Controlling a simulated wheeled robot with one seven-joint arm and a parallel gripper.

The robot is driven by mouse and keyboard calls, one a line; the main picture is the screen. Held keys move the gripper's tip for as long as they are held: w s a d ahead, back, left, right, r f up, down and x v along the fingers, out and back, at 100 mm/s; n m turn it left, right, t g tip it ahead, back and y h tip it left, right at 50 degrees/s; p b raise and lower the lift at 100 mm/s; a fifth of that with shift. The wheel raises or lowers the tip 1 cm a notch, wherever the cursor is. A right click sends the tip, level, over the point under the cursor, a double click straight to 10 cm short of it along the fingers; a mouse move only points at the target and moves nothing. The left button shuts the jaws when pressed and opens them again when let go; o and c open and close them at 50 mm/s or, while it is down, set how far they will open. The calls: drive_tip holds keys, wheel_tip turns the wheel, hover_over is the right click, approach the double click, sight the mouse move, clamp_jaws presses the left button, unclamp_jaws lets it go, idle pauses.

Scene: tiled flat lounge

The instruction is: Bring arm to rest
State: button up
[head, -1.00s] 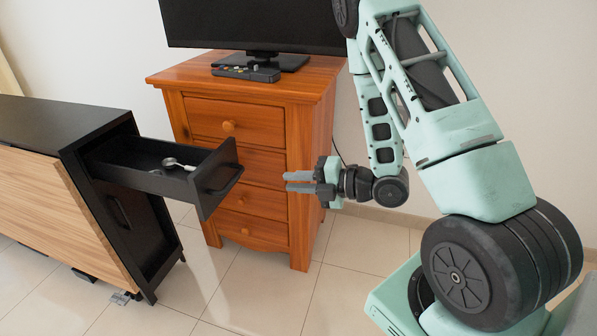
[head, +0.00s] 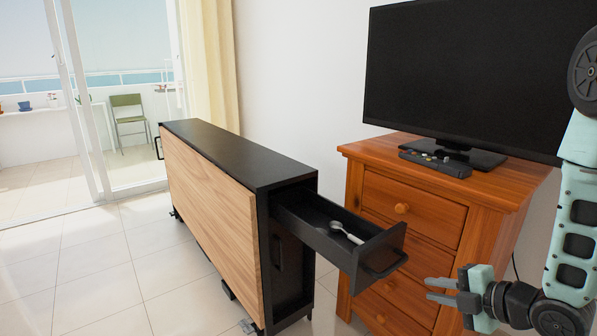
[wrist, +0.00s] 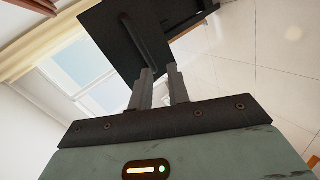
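My gripper (head: 432,290) is at the lower right of the head view, in front of the wooden chest and to the right of the open black drawer. Its two grey fingers point left and are a little apart, with nothing between them. In the wrist view the fingers (wrist: 159,78) also show a gap, with the black drawer's front (wrist: 110,45) and bar handle beyond them. The arm is bent at the right edge of the head view, partly cut off.
The black drawer (head: 318,236) juts from the black cabinet (head: 245,158) with a spoon (head: 345,232) inside. A wooden chest (head: 455,195) carries a television (head: 465,75) and a remote-like black device (head: 435,163). Tiled floor (head: 110,265) is free at the left.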

drive_tip(key=a+r+m+g+h, duration=0.2)
drive_tip(key=a+m+g+h, duration=0.1)
drive_tip(key=a+m, duration=0.25)
drive_tip(key=s+a+r+m+g+h, duration=0.1)
drive_tip(key=s+a+r+m+g, duration=0.15)
drive_tip(key=s, duration=0.55)
drive_tip(key=s+a+r+m+g+h, duration=0.1)
drive_tip(key=s+a+r+m+g, duration=0.2)
drive_tip(key=s, duration=0.5)
drive_tip(key=s+a+r+m+g+h, duration=0.1)
drive_tip(key=s+a+r+m+g, duration=0.15)
drive_tip(key=s+a+m, duration=0.4)
wheel_tip(320, 180, up, 23)
drive_tip(key=s+d+n+p, duration=0.1)
drive_tip(key=s+n+p, duration=0.1)
drive_tip(key=p, duration=2)
drive_tip(key=shift+d+f+t+p, duration=0.15)
drive_tip(key=shift+d+t+p, duration=0.15)
drive_tip(key=shift+d, duration=0.05)
